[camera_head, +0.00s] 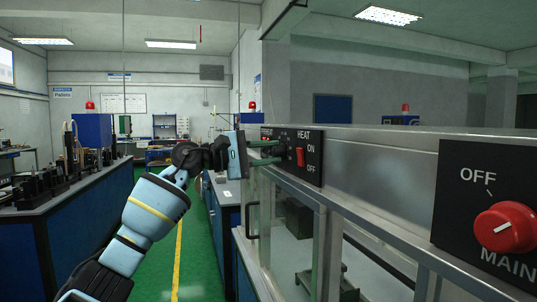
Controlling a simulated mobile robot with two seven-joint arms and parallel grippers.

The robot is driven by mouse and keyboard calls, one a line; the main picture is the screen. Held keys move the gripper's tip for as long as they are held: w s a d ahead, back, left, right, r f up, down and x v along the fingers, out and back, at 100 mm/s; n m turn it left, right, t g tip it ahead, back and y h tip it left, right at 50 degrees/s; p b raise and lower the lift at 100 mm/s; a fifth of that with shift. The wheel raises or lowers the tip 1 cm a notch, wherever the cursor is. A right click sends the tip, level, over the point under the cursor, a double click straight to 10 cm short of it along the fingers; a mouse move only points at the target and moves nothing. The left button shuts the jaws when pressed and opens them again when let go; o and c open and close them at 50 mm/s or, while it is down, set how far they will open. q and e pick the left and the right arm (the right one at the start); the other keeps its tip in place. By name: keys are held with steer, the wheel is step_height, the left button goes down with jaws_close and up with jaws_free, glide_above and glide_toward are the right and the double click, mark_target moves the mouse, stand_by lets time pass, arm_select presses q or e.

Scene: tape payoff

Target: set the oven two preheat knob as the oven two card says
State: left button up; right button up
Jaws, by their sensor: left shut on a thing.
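My left gripper (279,152) reaches in from the left to the dark control panel (313,174) on the metal-framed cabinet. Its two greenish fingers are shut at the left part of this panel, on what looks like the preheat knob; the knob itself is mostly hidden by the fingers. Right of the fingers is a red switch (300,157) under the word HEAT, with ON and OFF marked beside it. No oven two card can be read in this view. My right gripper is not in view.
A red MAIN knob (505,227) on a nearer dark panel stands at the right, marked OFF. The cabinet has clear windows and a metal frame (385,165). A blue bench (60,240) with dark fixtures is at the left. The green aisle (200,262) between is clear.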

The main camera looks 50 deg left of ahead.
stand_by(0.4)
arm_select(q)
steer(key=o, duration=1)
steer(key=shift+s+a+f, duration=0.1)
steer(key=shift+s+a, duration=0.1)
steer(key=b+v, duration=0.3)
steer(key=v, duration=0.4)
steer(key=shift+s, duration=0.15)
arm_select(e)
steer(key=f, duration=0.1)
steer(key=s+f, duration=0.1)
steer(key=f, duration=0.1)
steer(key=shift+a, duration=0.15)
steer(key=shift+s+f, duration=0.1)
